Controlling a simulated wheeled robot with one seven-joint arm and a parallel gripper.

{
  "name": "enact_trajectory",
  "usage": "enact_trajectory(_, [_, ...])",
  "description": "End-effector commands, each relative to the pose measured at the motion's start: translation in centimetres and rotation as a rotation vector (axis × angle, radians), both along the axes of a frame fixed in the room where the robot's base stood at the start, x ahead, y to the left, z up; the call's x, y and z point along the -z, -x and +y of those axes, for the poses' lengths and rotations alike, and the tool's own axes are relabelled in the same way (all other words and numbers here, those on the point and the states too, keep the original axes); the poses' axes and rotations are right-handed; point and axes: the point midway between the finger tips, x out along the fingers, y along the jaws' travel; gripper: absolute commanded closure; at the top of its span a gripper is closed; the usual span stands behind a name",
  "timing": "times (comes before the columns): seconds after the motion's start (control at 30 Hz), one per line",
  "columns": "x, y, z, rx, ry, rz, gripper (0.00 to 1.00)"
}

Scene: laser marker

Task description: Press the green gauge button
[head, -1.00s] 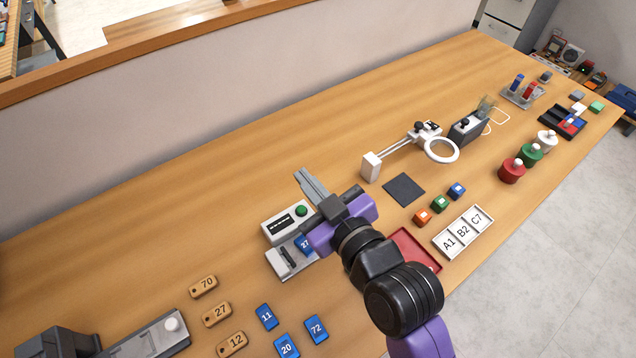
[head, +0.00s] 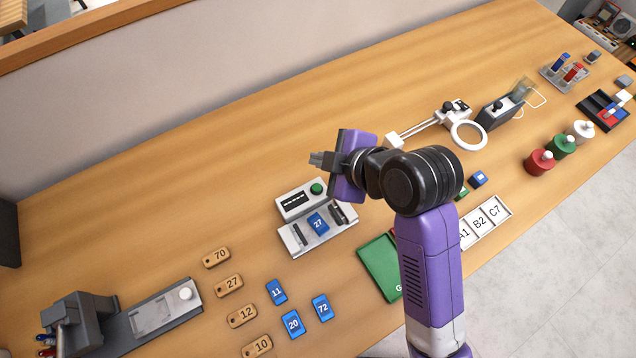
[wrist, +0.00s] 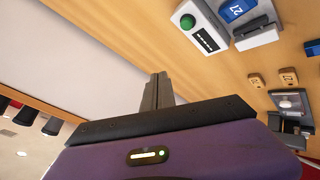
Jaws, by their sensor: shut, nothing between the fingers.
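The gauge is a white and grey box (head: 294,203) with a dark display strip. Its round green button (head: 316,189) sits at the box's right end, and it also shows in the wrist view (wrist: 187,21). A blue tag marked 27 (head: 318,224) lies in the grey fixture in front of the box. My gripper (head: 316,158) is shut and empty, held above and behind the button in the head view, pointing left. In the wrist view its fingertips (wrist: 158,76) are together, apart from the gauge, which is at the upper right.
Wooden tags (head: 228,285) and blue tags (head: 293,323) lie at the front left. A marker machine (head: 75,318) stands further left. A green tray (head: 380,270) is partly behind my arm. A ring lamp (head: 468,134) stands to the right. The table behind the gauge is clear.

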Motion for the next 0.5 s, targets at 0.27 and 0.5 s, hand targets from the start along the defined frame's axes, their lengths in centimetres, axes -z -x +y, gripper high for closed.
enact_trajectory(0.27, [0.5,0.0,0.0,0.002,-0.001,0.0,1.0])
enact_trajectory(0.5, [2.7,0.0,0.0,0.003,-0.001,0.001,1.0])
